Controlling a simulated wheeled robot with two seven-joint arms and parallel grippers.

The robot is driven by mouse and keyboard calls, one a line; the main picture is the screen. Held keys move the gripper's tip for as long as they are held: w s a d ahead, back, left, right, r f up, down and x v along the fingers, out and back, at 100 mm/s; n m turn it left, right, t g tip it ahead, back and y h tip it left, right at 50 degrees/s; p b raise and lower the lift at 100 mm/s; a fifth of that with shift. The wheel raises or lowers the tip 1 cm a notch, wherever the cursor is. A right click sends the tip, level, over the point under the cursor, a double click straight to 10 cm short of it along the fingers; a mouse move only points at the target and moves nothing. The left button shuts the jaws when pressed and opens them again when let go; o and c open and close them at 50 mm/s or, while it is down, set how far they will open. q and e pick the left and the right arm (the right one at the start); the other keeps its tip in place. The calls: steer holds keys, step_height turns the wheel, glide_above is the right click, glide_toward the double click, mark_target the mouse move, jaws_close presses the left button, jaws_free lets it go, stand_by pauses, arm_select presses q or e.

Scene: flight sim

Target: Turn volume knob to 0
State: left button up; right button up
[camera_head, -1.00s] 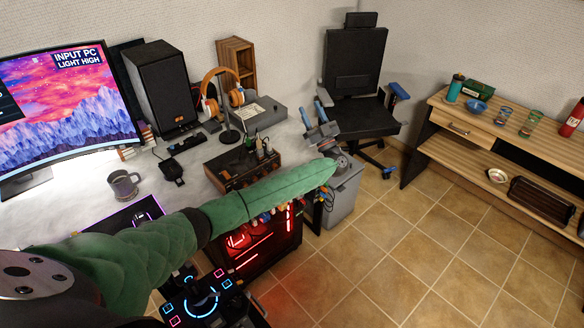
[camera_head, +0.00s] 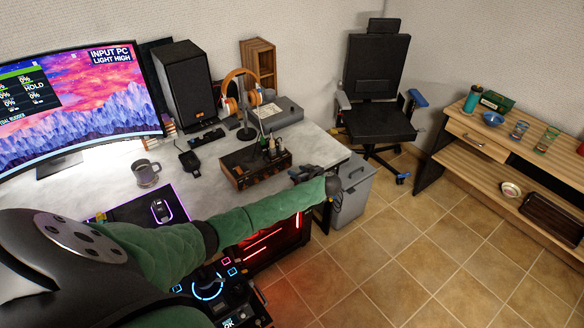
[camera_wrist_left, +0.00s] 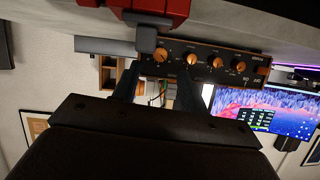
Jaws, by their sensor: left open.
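The wooden-sided audio box (camera_head: 262,174) stands at the desk's right front part, its knobbed front panel facing the room. In the left wrist view, its dark panel (camera_wrist_left: 205,72) shows upside down with a row of several orange knobs, including an end knob (camera_wrist_left: 161,56) and another knob (camera_wrist_left: 215,62). I cannot read which is the volume knob. My left gripper (camera_head: 304,173) is at the desk's front edge, right of the box. In the wrist view, its open fingers (camera_wrist_left: 157,88) point toward the panel, with nothing between them. Contact with a knob is not visible. My right gripper is out of view.
A grey bin (camera_head: 352,193) is below the desk's right end. A red block (camera_wrist_left: 160,6) shows at the wrist view's top. The tiled floor (camera_head: 420,245) is largely clear.

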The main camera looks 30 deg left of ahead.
mark_target(287, 167)
arm_select(q)
steer(key=p+x, duration=0.1)
steer(key=x, duration=0.3)
steer(key=shift+w+a, duration=0.1)
steer(key=shift+a, duration=0.25)
steer(key=shift+w+a+f+p, duration=0.2)
steer(key=shift+a+f+p, duration=0.2)
steer(key=shift+a, duration=0.1)
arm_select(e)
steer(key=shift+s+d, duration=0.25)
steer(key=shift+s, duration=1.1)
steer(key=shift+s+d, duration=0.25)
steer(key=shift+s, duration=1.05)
arm_select(q)
steer(key=shift+c, duration=0.4)
jaws_close()
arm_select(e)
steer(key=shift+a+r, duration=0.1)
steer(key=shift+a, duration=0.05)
arm_select(q)
steer(key=shift+r, duration=0.1)
